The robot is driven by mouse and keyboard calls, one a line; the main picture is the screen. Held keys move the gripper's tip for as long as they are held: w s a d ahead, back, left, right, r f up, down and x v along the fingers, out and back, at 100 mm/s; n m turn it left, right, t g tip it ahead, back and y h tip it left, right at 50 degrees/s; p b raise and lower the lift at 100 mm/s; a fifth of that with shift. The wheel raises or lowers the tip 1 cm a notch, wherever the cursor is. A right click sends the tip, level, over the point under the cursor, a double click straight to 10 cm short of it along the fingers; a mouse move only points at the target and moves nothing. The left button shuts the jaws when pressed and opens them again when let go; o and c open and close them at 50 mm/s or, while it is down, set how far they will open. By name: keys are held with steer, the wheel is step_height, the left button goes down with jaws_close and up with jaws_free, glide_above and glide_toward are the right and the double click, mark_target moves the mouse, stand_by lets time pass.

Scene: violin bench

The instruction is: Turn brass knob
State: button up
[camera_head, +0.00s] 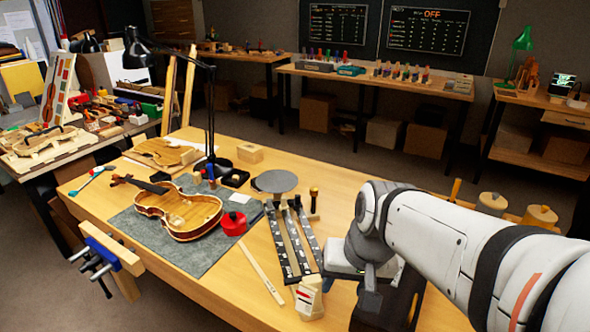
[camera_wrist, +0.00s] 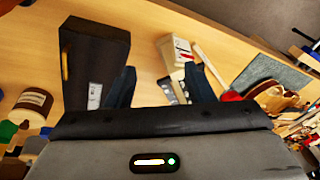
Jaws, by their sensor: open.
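No brass knob can be made out for certain. In the wrist view a dark box (camera_wrist: 95,45) lies at the left of my gripper (camera_wrist: 160,82), with a narrow brass-coloured part (camera_wrist: 66,66) on its left side. I cannot tell if that part is the knob. My gripper's two dark fingers are apart, with nothing seen held between them. The box is beyond the left finger; I cannot tell if they touch. In the head view my arm comes in from the right and hides much of the bench's right side.
A violin (camera_head: 180,210) lies on a grey mat (camera_head: 190,255) at the bench's left. A red container (camera_head: 233,224), dark strips (camera_head: 292,240), a round grey disc (camera_head: 276,181) and a cream block (camera_head: 309,298) stand nearby. A desk lamp (camera_head: 210,120) rises behind. The bench's front middle is fairly clear.

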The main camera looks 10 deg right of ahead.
steer(key=w+a+f+m+y+b, duration=0.1)
steer(key=w+a+m+y+b, duration=0.1)
steer(key=w+m+y, duration=0.3)
steer(key=w+a+f+m+b, duration=0.2)
steer(key=w+a, duration=0.1)
steer(key=w, duration=0.5)
steer(key=m+t+y+b, duration=0.5)
steer(key=m+t+b, duration=0.45)
steer(key=m, duration=0.95)
glide_above(317, 193)
steer(key=f+p+v, duration=0.1)
steer(key=p+v, duration=0.1)
steer(key=v, duration=0.2)
step_height(317, 193, down, 3)
steer(key=t, duration=0.2)
step_height(317, 193, down, 7)
steer(key=b, duration=0.1)
steer(key=x, duration=0.6)
steer(key=shift+w+a+f, duration=0.1)
steer(key=shift+a+f, duration=0.05)
steer(key=shift+f, duration=0.2)
steer(key=shift+w+a, duration=0.35)
steer(key=shift+w, duration=0.05)
steer(key=shift+c, duration=0.6)
